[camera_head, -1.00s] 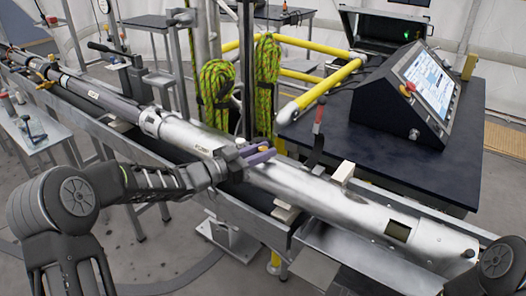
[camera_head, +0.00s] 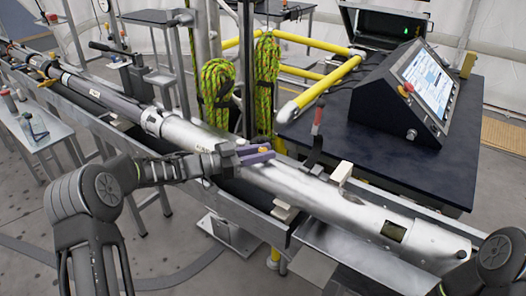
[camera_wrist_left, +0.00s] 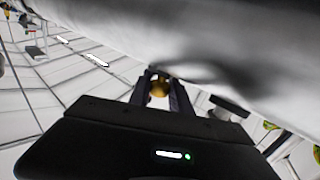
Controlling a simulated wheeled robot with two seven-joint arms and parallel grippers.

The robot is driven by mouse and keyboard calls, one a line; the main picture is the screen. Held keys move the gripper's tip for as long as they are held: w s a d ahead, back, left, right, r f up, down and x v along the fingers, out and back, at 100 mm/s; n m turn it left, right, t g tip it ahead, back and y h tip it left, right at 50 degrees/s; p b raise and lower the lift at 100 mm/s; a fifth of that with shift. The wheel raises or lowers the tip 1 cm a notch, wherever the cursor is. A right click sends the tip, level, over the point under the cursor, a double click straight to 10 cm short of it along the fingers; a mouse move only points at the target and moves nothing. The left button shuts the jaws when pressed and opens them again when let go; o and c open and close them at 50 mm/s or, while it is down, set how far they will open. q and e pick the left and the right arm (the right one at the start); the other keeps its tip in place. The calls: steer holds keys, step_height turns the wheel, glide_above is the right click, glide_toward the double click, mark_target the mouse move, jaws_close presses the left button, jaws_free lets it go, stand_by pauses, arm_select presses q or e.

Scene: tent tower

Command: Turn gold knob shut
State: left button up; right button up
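A silver tube (camera_head: 330,200) runs diagonally across the head view, lying in a long metal trough. The small gold knob (camera_head: 264,150) is on the tube's near side, around its middle, mostly hidden by purple fingers. My left gripper (camera_head: 258,154) reaches it from the left with one finger on each side. In the left wrist view the gold knob (camera_wrist_left: 160,88) sits between the two dark fingers of my left gripper (camera_wrist_left: 162,92), with little or no gap beside it. The grip looks closed on it. My right gripper is out of view; only part of that arm shows at lower right.
A dark table (camera_head: 400,160) with a control console (camera_head: 405,95) stands behind the tube. Yellow rails (camera_head: 318,88) and green-yellow rope coils (camera_head: 266,80) rise behind the trough. A red-handled lever (camera_head: 317,123) stands beside the tube. A side table (camera_head: 40,130) is at left.

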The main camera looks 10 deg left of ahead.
arm_select(q)
steer(key=o, duration=0.5)
steer(key=shift+c, duration=0.2)
steer(key=b+v, duration=0.1)
steer(key=v, duration=0.6)
steer(key=shift+s+a+b, duration=0.25)
steer(key=shift+a+b, duration=0.1)
